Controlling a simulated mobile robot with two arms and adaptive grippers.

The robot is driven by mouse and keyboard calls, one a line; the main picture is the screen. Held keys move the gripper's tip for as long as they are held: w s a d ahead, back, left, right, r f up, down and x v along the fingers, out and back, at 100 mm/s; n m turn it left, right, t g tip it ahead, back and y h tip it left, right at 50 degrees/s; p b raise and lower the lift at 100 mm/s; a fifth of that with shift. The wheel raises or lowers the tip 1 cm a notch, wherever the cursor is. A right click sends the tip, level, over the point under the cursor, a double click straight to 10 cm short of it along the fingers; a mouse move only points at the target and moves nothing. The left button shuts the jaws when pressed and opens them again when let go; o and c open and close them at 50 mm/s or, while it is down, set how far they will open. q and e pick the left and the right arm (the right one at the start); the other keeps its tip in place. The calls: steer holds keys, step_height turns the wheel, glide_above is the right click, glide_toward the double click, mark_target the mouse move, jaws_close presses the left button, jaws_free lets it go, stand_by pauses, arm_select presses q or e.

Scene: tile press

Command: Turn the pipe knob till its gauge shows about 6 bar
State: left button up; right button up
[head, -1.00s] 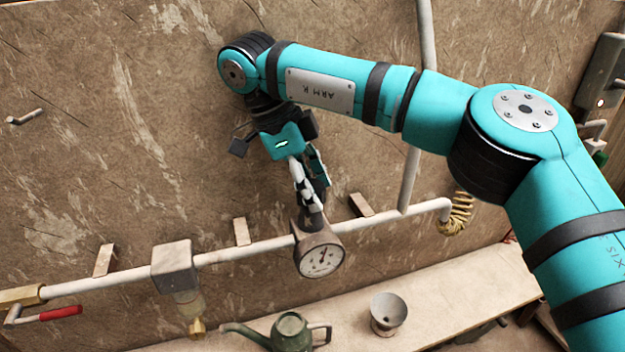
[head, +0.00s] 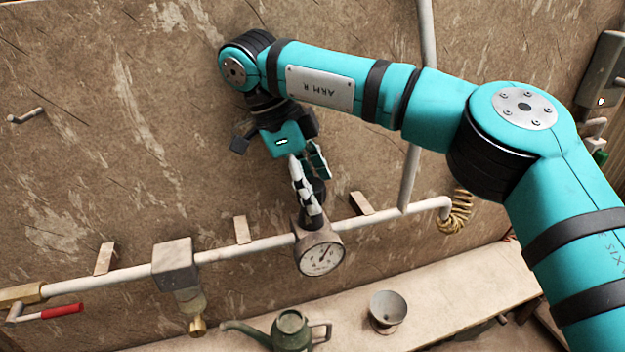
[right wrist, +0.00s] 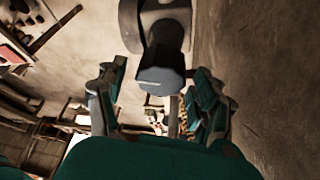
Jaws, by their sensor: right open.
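The round pressure gauge (head: 320,259) faces me on the white wall pipe (head: 243,249). Its needle points up and to the right; the numbers are too small to read surely. The dark knob (head: 315,186) stands above the gauge body, partly hidden by my right gripper (head: 311,183). In the right wrist view the knob (right wrist: 161,79) lies between the two spread fingers of my right gripper (right wrist: 158,96), with a gap on each side. The right gripper is open and holds nothing. My left gripper is not in view.
A square grey box (head: 173,263) and a red-handled valve (head: 62,310) sit on the pipe at left. Below is a bench (head: 455,297) with a green watering can (head: 290,330) and a grey funnel (head: 388,308). A vertical pipe (head: 411,180) runs up behind my right arm.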

mark_target(313, 186)
step_height(313, 186, up, 10)
steer(key=shift+r, duration=0.1)
stand_by(0.4)
steer(key=y+b, duration=0.1)
steer(key=b, duration=0.1)
steer(key=f+m+y+b, duration=0.1)
steer(key=y+b, duration=0.1)
steer(key=b, duration=0.1)
steer(key=shift+s+f, duration=0.1)
steer(key=shift+s, duration=0.25)
steer(key=b, duration=0.1)
steer(key=r+m+y+b, duration=0.1)
steer(key=shift+s+d+t+y+b, duration=0.2)
steer(key=shift+d+t+y+b, duration=0.1)
steer(key=shift+d, duration=0.1)
steer(key=s+d+r+m+t+y+b, duration=0.2)
steer(key=d+r+m+y+b, duration=0.15)
steer(key=d+r, duration=0.2)
steer(key=shift+n, duration=0.45)
steer(key=x, duration=0.5)
steer(key=a+p+x, duration=0.1)
steer(key=x, duration=1.1)
steer(key=shift+a+r, duration=0.25)
